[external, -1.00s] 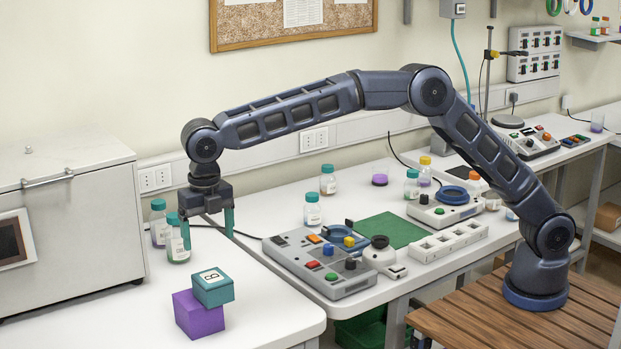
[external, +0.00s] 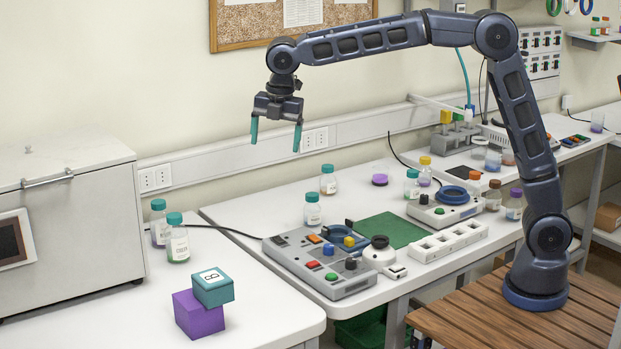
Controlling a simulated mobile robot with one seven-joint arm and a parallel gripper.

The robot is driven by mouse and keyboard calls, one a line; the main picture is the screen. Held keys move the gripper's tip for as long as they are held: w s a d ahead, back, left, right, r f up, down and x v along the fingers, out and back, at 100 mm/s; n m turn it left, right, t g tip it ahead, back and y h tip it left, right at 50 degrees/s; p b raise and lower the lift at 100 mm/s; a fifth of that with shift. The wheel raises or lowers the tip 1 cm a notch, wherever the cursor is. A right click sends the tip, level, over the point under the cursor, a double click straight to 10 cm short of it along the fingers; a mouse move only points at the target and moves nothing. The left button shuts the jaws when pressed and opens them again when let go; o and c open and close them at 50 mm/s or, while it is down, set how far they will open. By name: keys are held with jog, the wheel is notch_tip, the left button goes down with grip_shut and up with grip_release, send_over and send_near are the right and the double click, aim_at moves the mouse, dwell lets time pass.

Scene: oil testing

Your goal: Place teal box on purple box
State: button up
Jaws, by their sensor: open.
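The teal box (external: 214,292), with a white label on its top, rests on the purple box (external: 199,317). It sits a little to the right and is turned relative to the box below, with part of the purple top left bare. Both stand near the front of the left white table. My gripper (external: 276,140) is open and empty, with its two teal fingers pointing down. It is high above the tables, up and to the right of the boxes, well apart from them.
Two teal-capped bottles (external: 177,240) stand behind the boxes, beside a large white cabinet (external: 70,225). A grey control panel (external: 325,262), a green mat (external: 392,231) and several bottles occupy the right table. The left table's front is mostly clear.

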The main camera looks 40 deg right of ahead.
jog(key=s+d+r+m+t, duration=0.15)
jog(key=d+m, duration=0.45)
jog(key=d, duration=1)
jog(key=s+d+r+m, duration=0.1)
jog(key=d+r+m, duration=0.35)
jog(key=d, duration=1.25)
jog(key=s+d+f+m+t, duration=0.1)
jog(key=s+d+f+m, duration=0.5)
jog(key=d, duration=0.5)
jog(key=s+d+f+m+t, duration=0.1)
jog(key=s+d+f+m, duration=0.5)
jog(key=s+d+m, duration=0.3)
jog(key=s+d, duration=0.2)
jog(key=s, duration=0.2)
jog(key=shift+d+m+h, duration=0.3)
jog(key=shift+m, duration=0.05)
